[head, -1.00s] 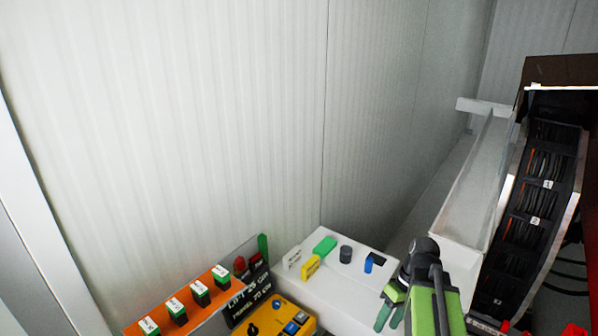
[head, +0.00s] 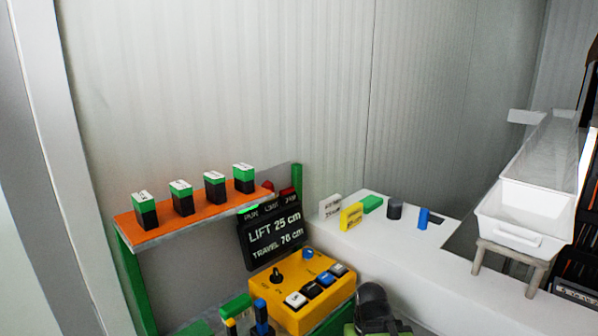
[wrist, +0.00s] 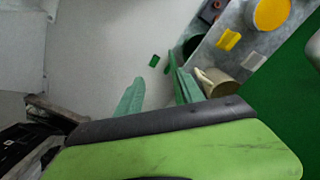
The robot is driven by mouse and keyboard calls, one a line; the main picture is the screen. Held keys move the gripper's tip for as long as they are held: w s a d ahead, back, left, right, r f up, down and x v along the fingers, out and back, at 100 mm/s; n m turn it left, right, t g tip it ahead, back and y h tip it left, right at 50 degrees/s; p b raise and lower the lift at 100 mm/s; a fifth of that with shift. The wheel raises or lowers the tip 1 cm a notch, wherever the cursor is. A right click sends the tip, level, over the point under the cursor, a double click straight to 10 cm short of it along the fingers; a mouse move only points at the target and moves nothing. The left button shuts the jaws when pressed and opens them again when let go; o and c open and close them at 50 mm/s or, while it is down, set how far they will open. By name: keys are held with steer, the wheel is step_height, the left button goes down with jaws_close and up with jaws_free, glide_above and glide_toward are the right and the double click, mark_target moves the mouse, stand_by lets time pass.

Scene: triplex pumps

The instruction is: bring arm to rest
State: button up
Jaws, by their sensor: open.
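My gripper (wrist: 158,92) shows in the wrist view as two pale green fingers. They are spread apart with nothing between them. Beyond them is a pale grey surface with a small green block (wrist: 154,61) on it. In the head view only a black and green part of my arm (head: 373,308) shows at the bottom edge, in front of the white bench and right of the yellow control box (head: 290,297). My fingertips cannot be made out in the head view.
A black display (head: 272,232) reads LIFT 25 cm and TRAVEL 78 cm. An orange shelf (head: 160,232) carries several green-and-black blocks. The white bench (head: 400,248) holds small coloured pieces. A white tray (head: 520,215) stands at right. A cup (wrist: 216,82) lies near my fingers.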

step_height(320, 180, down, 7)
steer(key=b, duration=0.6)
step_height(320, 180, up, 20)
steer(key=p, duration=2)
steer(key=shift+s+a+f, duration=0.25)
steer(key=shift+a, duration=0.15)
